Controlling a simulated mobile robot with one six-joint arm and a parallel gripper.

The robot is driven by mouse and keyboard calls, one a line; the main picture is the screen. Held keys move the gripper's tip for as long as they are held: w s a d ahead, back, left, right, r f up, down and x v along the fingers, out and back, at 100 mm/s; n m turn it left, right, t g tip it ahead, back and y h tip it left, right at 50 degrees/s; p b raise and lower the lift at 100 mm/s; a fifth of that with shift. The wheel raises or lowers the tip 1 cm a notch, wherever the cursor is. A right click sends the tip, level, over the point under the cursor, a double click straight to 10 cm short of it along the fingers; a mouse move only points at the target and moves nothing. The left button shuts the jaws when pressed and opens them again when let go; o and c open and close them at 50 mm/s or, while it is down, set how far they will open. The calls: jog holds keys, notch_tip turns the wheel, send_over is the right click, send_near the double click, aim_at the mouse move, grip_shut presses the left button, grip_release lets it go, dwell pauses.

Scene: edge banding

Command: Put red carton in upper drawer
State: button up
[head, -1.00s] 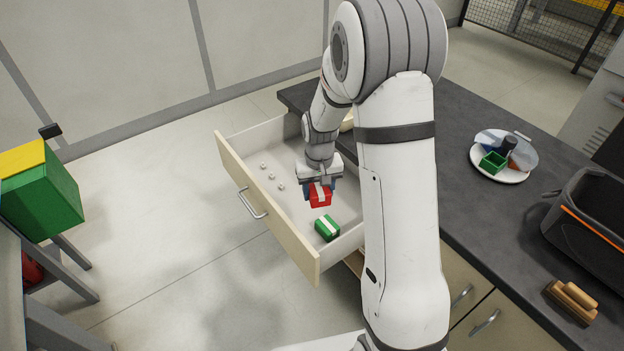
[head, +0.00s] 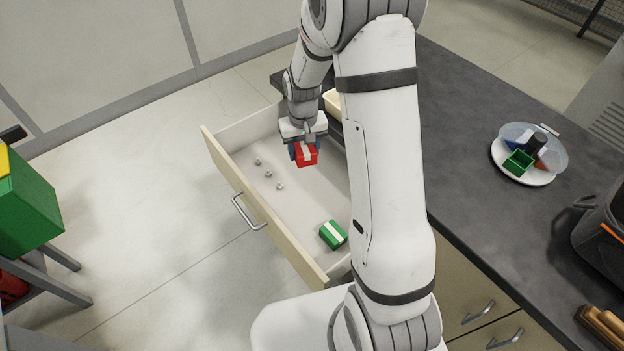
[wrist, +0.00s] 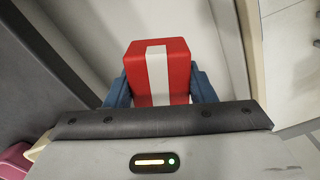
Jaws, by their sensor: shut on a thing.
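The red carton (head: 306,156) with a white band is held in my gripper (head: 307,150), over the inside of the open upper drawer (head: 305,195). In the wrist view the red carton (wrist: 157,70) sits between the two blue fingers of my gripper (wrist: 160,88), which are shut on its sides. The carton's underside is hidden, so I cannot tell whether it touches the drawer floor. A green carton (head: 333,234) with a white band lies in the drawer's near right part.
Several small pale balls (head: 268,173) lie on the drawer floor at left. The dark counter (head: 465,110) carries a plate (head: 525,172) with small items. A green box (head: 28,205) stands at far left. The drawer floor's middle is bare.

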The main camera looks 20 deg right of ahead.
jog(key=shift+d, duration=0.1)
jog(key=shift+f+b, duration=0.2)
jog(key=shift+b, duration=0.1)
notch_tip(320, 180, down, 7)
jog(key=s+n+b, duration=0.1)
jog(key=n+b, duration=1.9)
jog(key=n, duration=0.2)
send_over(309, 212)
notch_tip(309, 212, down, 8)
jog(key=r, duration=0.1)
notch_tip(309, 212, down, 10)
jog(key=shift+f+b, duration=0.15)
jog(key=shift+b, duration=1.1)
jog(key=shift+f, duration=0.15)
jog(key=o, duration=1)
